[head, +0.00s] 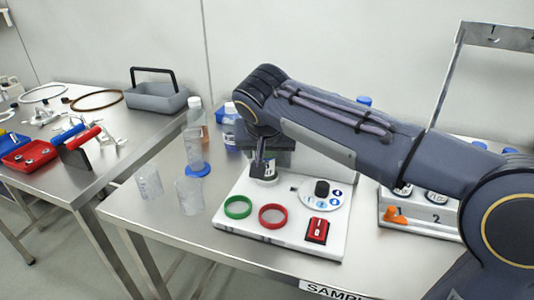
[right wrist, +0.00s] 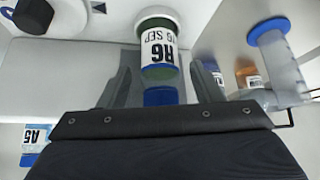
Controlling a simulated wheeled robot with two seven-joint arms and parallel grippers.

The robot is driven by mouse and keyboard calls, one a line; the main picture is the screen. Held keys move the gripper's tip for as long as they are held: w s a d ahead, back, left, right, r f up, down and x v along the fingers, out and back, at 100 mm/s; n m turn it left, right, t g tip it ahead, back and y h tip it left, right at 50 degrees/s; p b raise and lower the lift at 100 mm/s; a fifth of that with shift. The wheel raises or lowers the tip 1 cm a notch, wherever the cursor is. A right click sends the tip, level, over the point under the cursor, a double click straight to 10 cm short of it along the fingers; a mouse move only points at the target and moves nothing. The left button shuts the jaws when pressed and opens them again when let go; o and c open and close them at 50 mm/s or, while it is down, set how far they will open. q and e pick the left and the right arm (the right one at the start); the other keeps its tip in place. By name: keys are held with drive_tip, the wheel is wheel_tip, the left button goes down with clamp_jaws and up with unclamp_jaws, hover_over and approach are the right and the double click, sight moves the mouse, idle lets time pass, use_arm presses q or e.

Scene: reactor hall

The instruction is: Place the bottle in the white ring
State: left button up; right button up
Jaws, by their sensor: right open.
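My right gripper (right wrist: 161,72) is open, with one finger on each side of the bottle's cap end and visible gaps to both. In the head view my right gripper (head: 262,160) reaches down at the back left of the white board (head: 250,196) and hides most of the bottle. My left gripper is in neither view.
A green ring (head: 238,207), a red ring (head: 273,216), a red switch (head: 317,230) and a round dial plate (head: 312,194) are on the board. Clear beakers (head: 149,183) and a blue-footed cylinder (head: 197,169) stand to the left.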

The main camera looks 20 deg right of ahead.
drive_tip(key=p+v, duration=0.1)
drive_tip(key=v, duration=0.9)
drive_tip(key=shift+p, duration=0.3)
drive_tip(key=shift+s, duration=0.1)
